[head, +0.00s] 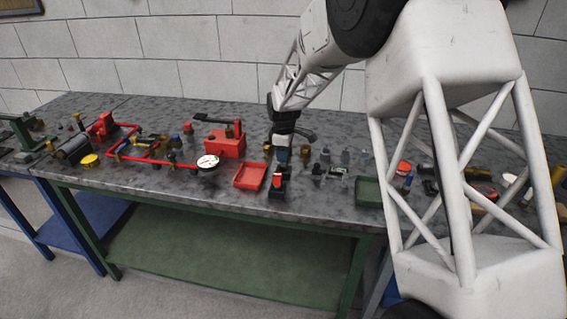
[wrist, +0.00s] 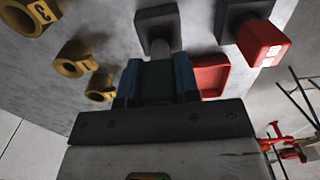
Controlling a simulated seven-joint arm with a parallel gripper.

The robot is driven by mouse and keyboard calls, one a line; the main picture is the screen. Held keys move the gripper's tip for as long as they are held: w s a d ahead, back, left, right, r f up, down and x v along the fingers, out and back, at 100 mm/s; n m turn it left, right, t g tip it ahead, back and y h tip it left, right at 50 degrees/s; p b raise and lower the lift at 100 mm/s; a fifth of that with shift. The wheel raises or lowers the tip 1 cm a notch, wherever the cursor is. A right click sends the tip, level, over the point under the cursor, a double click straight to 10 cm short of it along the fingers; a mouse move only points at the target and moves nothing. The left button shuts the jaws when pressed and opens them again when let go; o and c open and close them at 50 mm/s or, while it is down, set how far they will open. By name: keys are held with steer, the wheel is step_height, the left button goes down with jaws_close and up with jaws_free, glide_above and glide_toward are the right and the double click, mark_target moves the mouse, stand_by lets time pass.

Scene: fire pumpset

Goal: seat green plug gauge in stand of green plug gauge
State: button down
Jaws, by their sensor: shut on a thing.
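My gripper (head: 282,152) is low over the middle of the bench. In the wrist view its blue-sided fingers (wrist: 157,76) are shut on the dark green handle of the green plug gauge (wrist: 157,83). A short grey pin shows past the handle, pointing at a dark square stand (wrist: 157,20). The pin's end lies over or at this stand; I cannot tell whether it is in the hole. In the head view my gripper hides the green gauge and most of its stand.
A red block-handled gauge (wrist: 263,42) sits in a similar dark stand close by; it also shows in the head view (head: 277,177). A red tray (head: 250,176) lies beside it. Yellow ring parts (wrist: 73,60) stand nearby. A green tray (head: 368,192) is farther right.

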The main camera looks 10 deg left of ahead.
mark_target(284, 166)
steer(key=shift+f, duration=1.85)
steer(key=shift+f, duration=0.1)
steer(key=c, duration=0.8)
jaws_free()
steer(key=shift+c, duration=0.2)
step_height(284, 166, up, 12)
steer(key=shift+r, duration=0.1)
